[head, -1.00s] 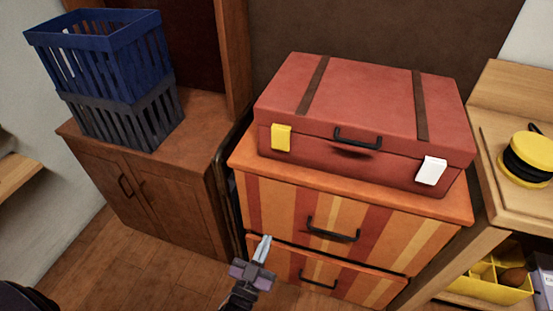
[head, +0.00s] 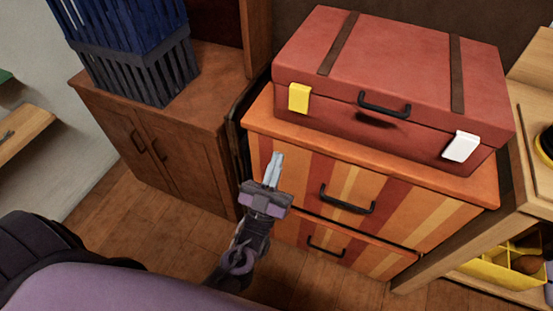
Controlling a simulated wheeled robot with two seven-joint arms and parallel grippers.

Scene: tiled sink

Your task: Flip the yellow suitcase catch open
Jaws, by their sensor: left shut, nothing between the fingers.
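A red suitcase (head: 395,65) with two brown straps lies closed on a striped chest of drawers. Its yellow catch (head: 299,97) is on the front face at the left, lying flat over the lid seam. A white catch (head: 461,146) is on the front at the right, and a black handle (head: 384,103) sits between them. My left gripper (head: 274,168) is shut and empty, below and a little left of the yellow catch in the picture, in front of the drawers and apart from the suitcase. My right gripper is not in view.
The striped chest (head: 350,190) has black drawer handles facing me. A brown cabinet (head: 160,140) with a blue basket (head: 120,20) stacked on a dark one stands at the left. A wooden shelf unit with a yellow tray (head: 505,270) stands at the right. Wooden floor (head: 140,210) lies clear between.

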